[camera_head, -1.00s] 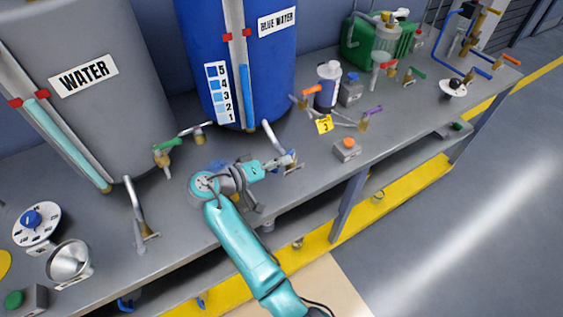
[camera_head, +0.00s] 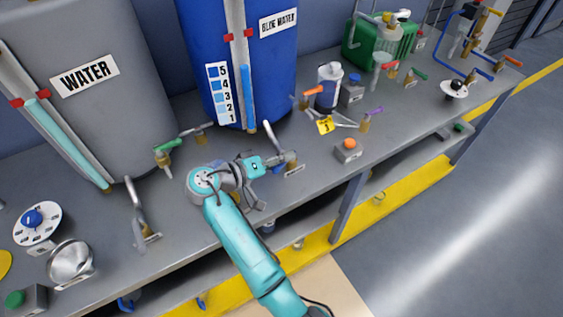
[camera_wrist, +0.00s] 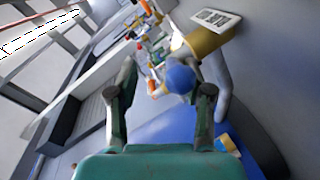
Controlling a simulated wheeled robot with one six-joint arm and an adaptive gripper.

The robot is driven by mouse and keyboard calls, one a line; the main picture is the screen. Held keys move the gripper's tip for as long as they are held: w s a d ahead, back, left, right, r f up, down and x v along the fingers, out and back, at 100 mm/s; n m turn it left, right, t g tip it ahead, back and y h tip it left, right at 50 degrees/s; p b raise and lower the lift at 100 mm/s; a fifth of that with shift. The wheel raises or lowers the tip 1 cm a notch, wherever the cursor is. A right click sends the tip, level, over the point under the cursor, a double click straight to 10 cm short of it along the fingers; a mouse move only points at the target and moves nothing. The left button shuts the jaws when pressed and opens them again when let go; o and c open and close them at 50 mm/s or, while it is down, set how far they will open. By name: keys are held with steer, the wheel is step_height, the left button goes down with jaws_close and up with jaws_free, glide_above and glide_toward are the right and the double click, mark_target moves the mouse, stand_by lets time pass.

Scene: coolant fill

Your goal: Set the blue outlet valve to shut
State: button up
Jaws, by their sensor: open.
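The blue outlet valve is on the bench below the blue water tank (camera_head: 205,50). Its blue handle (camera_head: 277,169) shows partly beside my gripper (camera_head: 282,160) in the head view, with brass at its base. In the wrist view, the rounded blue handle end (camera_wrist: 181,79) appears between the two fingers of my gripper (camera_wrist: 162,92), nearer the right finger. A brass body (camera_wrist: 203,42) lies beyond it. The fingers are spread and hold nothing. Contact with the handle cannot be told. Much of the valve is hidden in the head view.
A bent metal pipe (camera_head: 272,137) rises close behind my gripper. To its right stand a grey box with an orange button (camera_head: 348,148) and a purple-handled valve (camera_head: 368,117). A green-handled valve (camera_head: 165,150) is left. Bare bench lies right of the button box.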

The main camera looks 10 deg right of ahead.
step_height(320, 180, up, 8)
steer(key=shift+r, duration=0.15)
steer(key=shift+c, duration=0.2)
